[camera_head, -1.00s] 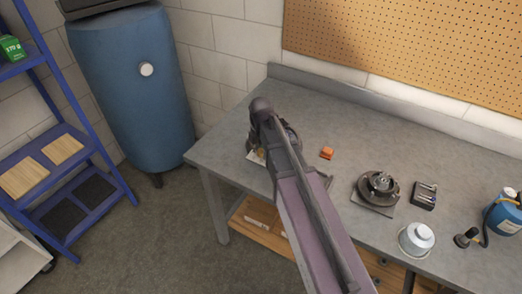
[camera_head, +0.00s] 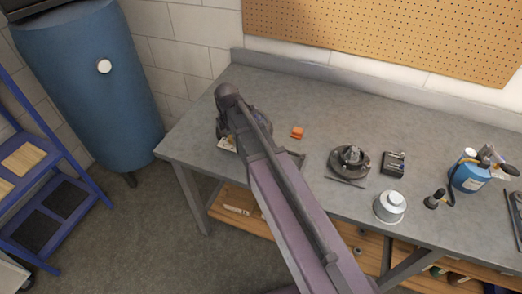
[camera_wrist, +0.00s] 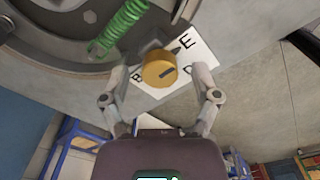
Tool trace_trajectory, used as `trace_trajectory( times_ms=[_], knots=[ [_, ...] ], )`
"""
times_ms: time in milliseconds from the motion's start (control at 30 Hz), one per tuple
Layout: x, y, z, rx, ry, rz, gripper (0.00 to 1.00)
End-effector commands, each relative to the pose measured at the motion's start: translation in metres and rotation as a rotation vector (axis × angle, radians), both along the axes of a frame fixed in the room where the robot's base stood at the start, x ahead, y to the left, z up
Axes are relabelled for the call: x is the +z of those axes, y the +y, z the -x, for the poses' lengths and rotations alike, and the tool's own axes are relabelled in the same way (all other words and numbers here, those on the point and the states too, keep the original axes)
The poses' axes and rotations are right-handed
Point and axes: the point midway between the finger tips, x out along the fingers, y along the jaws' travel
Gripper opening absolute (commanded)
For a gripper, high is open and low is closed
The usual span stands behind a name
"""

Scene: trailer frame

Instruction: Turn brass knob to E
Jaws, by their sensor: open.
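The brass knob (camera_wrist: 158,69) sits on a white card (camera_wrist: 203,56) in the wrist view, with a dark mark on its face. The letters E, B and D show on the card around the knob; E lies up and right of it, B left, D right. I cannot tell for sure which letter the mark points to. My gripper (camera_wrist: 160,78) is open, with one finger on each side of the knob. Contact with the knob cannot be made out. In the head view my arm hides the knob, and only a bit of the card (camera_head: 227,144) shows.
A green spring (camera_wrist: 122,27) on a round grey part lies just beyond the knob. The bench's back left is clear.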

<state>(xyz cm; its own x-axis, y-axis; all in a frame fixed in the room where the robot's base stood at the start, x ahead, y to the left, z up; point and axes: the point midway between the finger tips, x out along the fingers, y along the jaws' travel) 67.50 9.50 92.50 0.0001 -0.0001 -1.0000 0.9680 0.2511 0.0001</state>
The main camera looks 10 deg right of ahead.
Motion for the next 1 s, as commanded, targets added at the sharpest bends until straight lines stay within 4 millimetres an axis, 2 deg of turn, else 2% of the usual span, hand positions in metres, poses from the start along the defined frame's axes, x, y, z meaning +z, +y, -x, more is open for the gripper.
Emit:
trace_trajectory(
  times_ms=[1000],
  knots=[
    [0.0, -0.0001, -0.0005, -0.675, 0.0, 0.0, 0.79]
  ],
)
